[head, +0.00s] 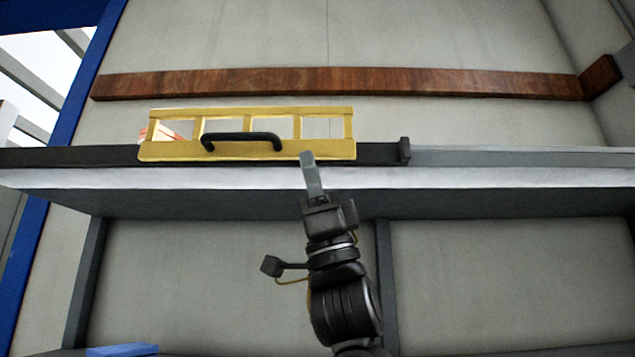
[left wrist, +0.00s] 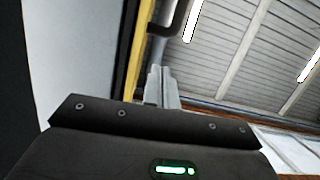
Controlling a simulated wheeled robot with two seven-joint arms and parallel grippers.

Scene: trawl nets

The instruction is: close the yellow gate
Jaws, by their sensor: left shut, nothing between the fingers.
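The yellow gate (head: 345,150) is a low frame with several openings and a black handle (head: 240,136) on its front. It stands at a dark rail (head: 380,154) on the ledge, left of the rail's black end stop (head: 405,150). My left gripper (head: 307,156) is shut and empty, its fingertips in front of the gate's lower right part, right of the handle. I cannot tell whether they touch it. In the left wrist view the shut fingers (left wrist: 158,75) point up beside the yellow gate (left wrist: 140,60), with the black handle (left wrist: 178,22) near them. My right gripper is out of view.
A white-edged ledge (head: 480,178) runs across the front under the rail. A brown wooden beam (head: 330,82) lies along the back wall. A red-and-white item (head: 165,131) shows partly behind the gate's left end. A blue object (head: 122,350) is at the bottom left.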

